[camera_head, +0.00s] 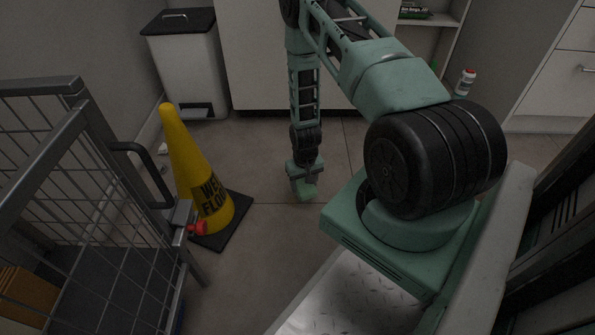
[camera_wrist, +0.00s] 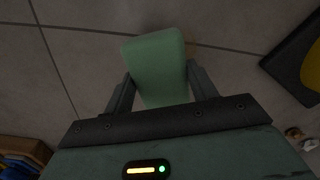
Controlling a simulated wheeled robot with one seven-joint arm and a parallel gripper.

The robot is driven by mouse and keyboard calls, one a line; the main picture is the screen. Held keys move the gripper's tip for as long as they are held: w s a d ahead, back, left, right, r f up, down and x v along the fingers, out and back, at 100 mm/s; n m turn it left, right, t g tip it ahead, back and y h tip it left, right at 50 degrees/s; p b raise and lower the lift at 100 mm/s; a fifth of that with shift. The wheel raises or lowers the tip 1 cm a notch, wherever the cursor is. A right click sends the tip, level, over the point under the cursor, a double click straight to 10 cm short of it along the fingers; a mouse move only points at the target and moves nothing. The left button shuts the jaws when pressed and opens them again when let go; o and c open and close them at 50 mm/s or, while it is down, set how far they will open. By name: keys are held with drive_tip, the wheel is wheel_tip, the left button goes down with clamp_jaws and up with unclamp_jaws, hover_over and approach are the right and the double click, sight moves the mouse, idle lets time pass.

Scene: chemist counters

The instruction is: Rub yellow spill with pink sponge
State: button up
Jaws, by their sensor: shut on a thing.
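My gripper (camera_head: 303,180) points down close to the floor and is shut on a block-shaped sponge (camera_head: 307,194). The sponge looks pale green here, not pink. In the wrist view, the sponge (camera_wrist: 157,55) sits between the two fingers of my gripper (camera_wrist: 160,80) and sticks out past their tips. A faint brownish patch (camera_wrist: 191,38) shows on the floor beside the sponge's far right edge; I cannot tell if it is the yellow spill. No clear yellow spill shows in the head view. Whether the sponge touches the floor cannot be told.
A yellow wet-floor cone (camera_head: 190,165) stands on a black base left of my gripper. A wire cart (camera_head: 60,135) is at the near left. A white bin (camera_head: 184,60) and a white cabinet (camera_head: 255,60) stand behind. A white bottle (camera_head: 464,82) is at the back right.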

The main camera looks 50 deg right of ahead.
sight(304, 184)
drive_tip(key=shift+r+p, duration=1.25)
drive_tip(key=shift+r, duration=0.55)
